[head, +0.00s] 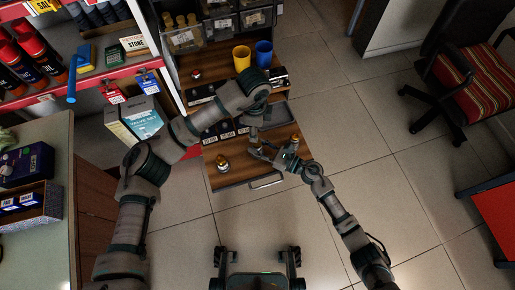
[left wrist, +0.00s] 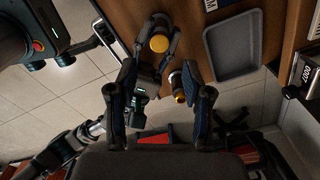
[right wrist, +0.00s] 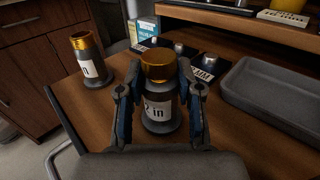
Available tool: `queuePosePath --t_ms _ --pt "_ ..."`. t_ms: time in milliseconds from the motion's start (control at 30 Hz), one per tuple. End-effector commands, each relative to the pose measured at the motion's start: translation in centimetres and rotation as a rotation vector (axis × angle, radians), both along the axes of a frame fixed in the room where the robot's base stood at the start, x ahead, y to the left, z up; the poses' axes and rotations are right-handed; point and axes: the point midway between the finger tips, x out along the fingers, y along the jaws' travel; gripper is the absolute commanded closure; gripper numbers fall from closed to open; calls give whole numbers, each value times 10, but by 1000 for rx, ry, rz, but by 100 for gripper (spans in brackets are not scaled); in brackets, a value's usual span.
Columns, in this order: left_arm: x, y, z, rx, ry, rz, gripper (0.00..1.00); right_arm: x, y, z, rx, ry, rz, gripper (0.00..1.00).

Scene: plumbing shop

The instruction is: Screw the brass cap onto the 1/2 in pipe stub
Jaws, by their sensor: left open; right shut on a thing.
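The brass cap (right wrist: 158,66) sits on top of the dark 1/2 in pipe stub (right wrist: 158,112), whose white label partly shows "2 in". My right gripper (right wrist: 158,72) is shut on the cap, one finger on each side. The stub stands upright on the wooden top. From above, the cap (left wrist: 158,43) shows as a round disc between the right fingers in the left wrist view. I cannot tell how far it is threaded. My left gripper (left wrist: 160,72) is open and empty, pointing down above the right gripper (head: 260,149).
Another brass-topped stub (right wrist: 85,58) stands near the front edge, also in the head view (head: 223,164). A third brass-ringed piece (left wrist: 178,90) is beside my right wrist. A grey tray (right wrist: 285,95), label blocks (right wrist: 208,68) and yellow and blue cups (head: 242,57) lie behind.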

Motion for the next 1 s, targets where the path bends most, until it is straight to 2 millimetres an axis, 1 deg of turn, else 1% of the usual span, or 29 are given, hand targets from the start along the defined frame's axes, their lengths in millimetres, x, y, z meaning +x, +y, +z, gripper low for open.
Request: queuePosePath --t_ms 67,167,467,567,667,900,1000 --pt "0 0 0 0 0 55 50 0 0 0 0 -1 -1 100" --pt "0 0 0 0 0 88 50 0 0 0 0 -1 -1 100" --pt "0 0 0 0 0 91 50 1 0 0 0 -1 -1 100" --pt "0 0 -5 0 1 91 50 1 0 0 0 -1 -1 100" --pt "0 0 -17 1 2 91 50 1 0 0 0 -1 -1 100" --pt "-1 0 -54 0 3 89 50 1 0 0 0 -1 -1 100" --pt "-1 0 -67 1 2 89 50 1 0 0 0 -1 -1 100"
